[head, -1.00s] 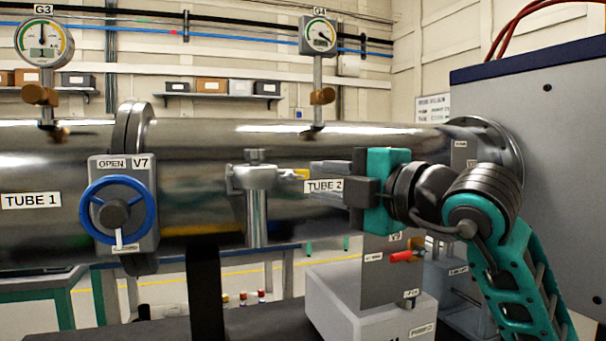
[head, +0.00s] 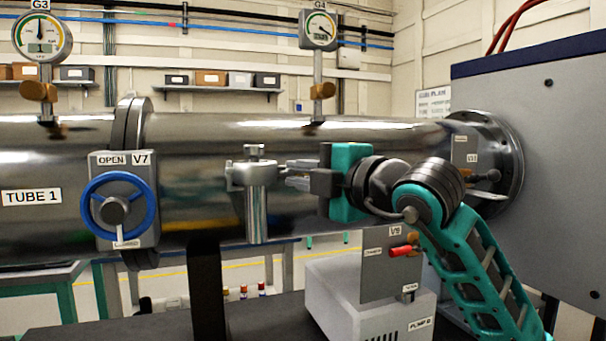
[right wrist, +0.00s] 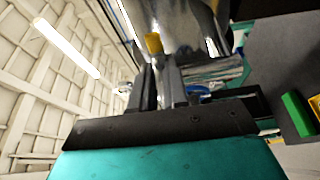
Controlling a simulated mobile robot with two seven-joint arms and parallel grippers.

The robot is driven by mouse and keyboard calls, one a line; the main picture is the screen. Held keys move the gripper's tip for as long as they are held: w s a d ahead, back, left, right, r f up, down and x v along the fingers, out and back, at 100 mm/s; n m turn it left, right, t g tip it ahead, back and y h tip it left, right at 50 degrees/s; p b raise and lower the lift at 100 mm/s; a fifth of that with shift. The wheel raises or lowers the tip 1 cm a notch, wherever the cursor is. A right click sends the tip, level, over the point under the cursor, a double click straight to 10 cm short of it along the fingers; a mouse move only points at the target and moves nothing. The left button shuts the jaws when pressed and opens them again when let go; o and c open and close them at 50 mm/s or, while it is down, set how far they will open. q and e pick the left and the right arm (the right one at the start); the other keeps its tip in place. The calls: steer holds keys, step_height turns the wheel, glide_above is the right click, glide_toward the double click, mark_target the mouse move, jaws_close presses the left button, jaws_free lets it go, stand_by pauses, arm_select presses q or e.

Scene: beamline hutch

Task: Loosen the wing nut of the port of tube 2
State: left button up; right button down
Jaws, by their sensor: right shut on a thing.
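Tube 2 (head: 385,135) is the large shiny pipe right of the flange. Its port (head: 256,200) is a steel clamp fitting with a short vertical pipe on the tube's front. My right gripper (head: 287,175) comes in from the right, its fingers level and touching or nearly touching the port's right side. It is shut on the wing nut, which the fingers hide in the head view. My left gripper is not in view.
Valve V7 (head: 117,208) with its blue handwheel is left of the port. Gauge G4 (head: 318,32) stands on tube 2. A grey cabinet (head: 545,170) closes off the right.

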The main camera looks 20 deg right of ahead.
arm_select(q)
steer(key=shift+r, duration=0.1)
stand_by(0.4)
arm_select(e)
steer(key=shift+r+n+g+p, duration=0.15)
steer(key=shift+n+g+p, duration=0.25)
steer(key=shift+n, duration=0.6)
steer(key=shift+r+n+g+h+p, duration=0.15)
steer(key=shift+n+g+h+p, duration=0.25)
steer(key=shift+n, duration=0.7)
steer(key=n+g+h, duration=0.1)
steer(key=n+h, duration=0.1)
steer(key=n, duration=0.1)
steer(key=shift+a+r, duration=0.15)
steer(key=n+h, duration=0.2)
steer(key=n, duration=0.2)
steer(key=shift+a, duration=0.15)
steer(key=shift+a+n+h+b, duration=0.1)
steer(key=shift+n+h+b, duration=0.2)
steer(key=shift+n+h, duration=0.45)
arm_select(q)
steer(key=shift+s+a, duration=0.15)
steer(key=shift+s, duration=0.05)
arm_select(e)
steer(key=shift+r, duration=0.1)
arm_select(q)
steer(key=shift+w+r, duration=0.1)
